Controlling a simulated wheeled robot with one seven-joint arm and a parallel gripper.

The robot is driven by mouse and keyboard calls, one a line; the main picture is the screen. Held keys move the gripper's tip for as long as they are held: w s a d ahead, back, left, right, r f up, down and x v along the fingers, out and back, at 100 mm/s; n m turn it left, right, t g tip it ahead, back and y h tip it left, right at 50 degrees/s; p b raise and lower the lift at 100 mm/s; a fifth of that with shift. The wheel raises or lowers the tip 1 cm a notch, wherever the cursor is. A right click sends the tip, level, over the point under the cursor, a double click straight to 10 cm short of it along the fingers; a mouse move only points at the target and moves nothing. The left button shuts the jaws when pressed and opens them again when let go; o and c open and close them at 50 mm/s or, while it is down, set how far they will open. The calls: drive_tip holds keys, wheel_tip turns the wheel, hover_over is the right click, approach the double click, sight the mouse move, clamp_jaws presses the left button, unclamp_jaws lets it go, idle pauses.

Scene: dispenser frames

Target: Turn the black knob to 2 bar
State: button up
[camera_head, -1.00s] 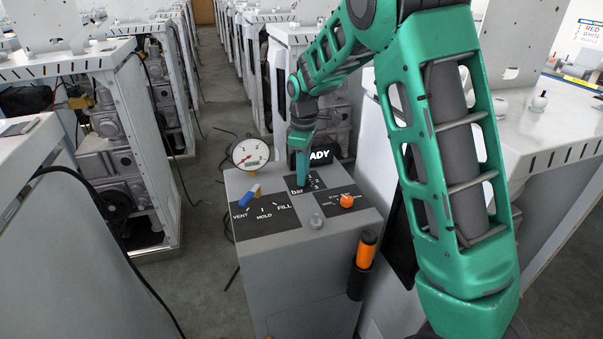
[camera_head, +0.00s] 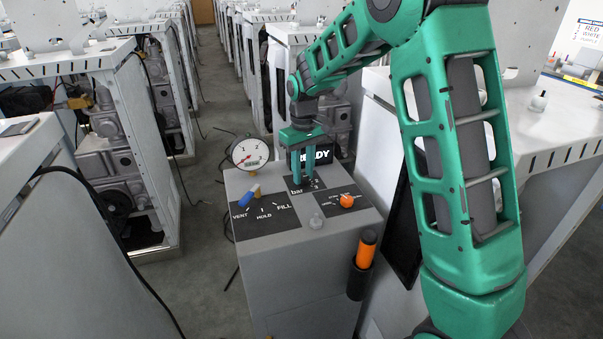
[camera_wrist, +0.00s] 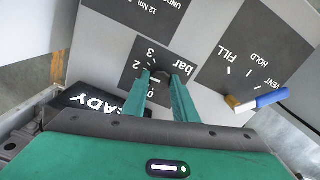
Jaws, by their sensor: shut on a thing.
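The black knob (camera_wrist: 161,76) sits on a dark plate marked "bar" (camera_wrist: 183,66), with the digits 0, 2 and 3 showing beside it in the wrist view. My gripper (camera_wrist: 160,82) points down over it with one fingertip on each side, shut on the knob. A short white mark shows near the knob, but I cannot tell surely which digit the knob points to. In the head view my green gripper (camera_head: 303,178) stands over the bar plate (camera_head: 318,187) and hides the knob. The round gauge (camera_head: 250,154) has a red needle.
A READY display (camera_head: 322,155) stands just behind my gripper. An orange-handled tool (camera_head: 366,250) hangs in front.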

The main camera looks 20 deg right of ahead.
sight(303, 176)
drive_tip(key=shift+w+r+m, duration=0.15)
drive_tip(key=shift+m, duration=0.15)
drive_tip(key=shift+d, duration=0.1)
drive_tip(key=o, duration=1)
drive_tip(key=shift+o, duration=0.2)
wheel_tip(303, 176, up, 11)
drive_tip(key=shift+f, duration=0.2)
